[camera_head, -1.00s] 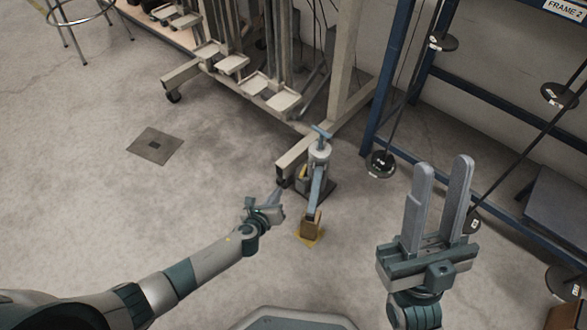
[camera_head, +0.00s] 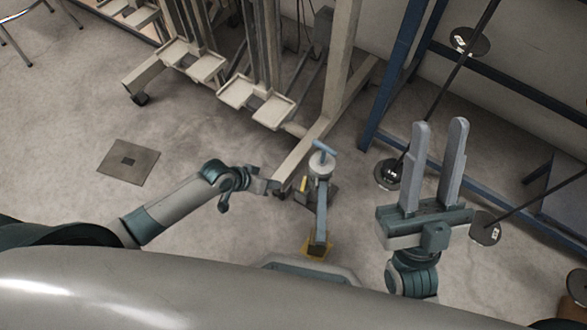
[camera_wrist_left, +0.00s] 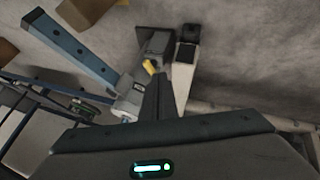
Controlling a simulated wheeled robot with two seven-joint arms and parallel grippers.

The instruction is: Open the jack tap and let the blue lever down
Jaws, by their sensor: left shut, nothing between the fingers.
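The jack (camera_head: 320,168) stands on the floor by the pale frame's foot. It has a grey body and a blue T-shaped top. The blue lever (camera_head: 321,215) runs from it toward me, its end low over a yellow floor plate (camera_head: 316,248). The lever crosses the upper left of the left wrist view (camera_wrist_left: 75,48). A small yellow tap (camera_head: 303,184) sits low on the jack's left side; the left wrist view shows it (camera_wrist_left: 150,66) just beyond my fingertips. My left gripper (camera_head: 283,189) is shut and empty beside it; contact is unclear. My right gripper (camera_head: 439,125) is open and empty.
The pale wheeled frame (camera_head: 305,155) with several trays stands behind the jack. A blue rack (camera_head: 400,75) with hanging weights is to the right. A square floor plate (camera_head: 128,163) lies at left. The floor between it and the frame is clear.

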